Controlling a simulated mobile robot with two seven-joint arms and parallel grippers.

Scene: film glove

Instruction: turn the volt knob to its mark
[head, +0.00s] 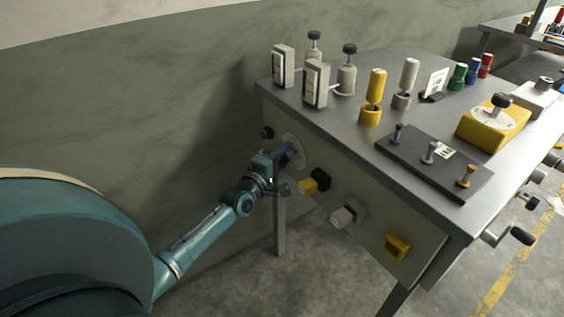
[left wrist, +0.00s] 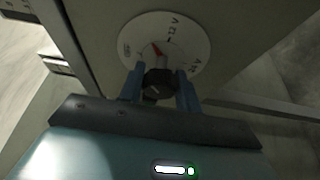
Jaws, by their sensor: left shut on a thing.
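A black knob (left wrist: 160,82) sits in front of a round white dial plate (left wrist: 190,35) with dark marks on the panel, seen in the left wrist view. A red pointer (left wrist: 156,48) shows on the dial, left of its middle. My right gripper is not in view.
A small dark knob (head: 267,132) is left of the dial. Switches, posts and a yellow box (head: 478,131) stand on the bench top (head: 385,118).

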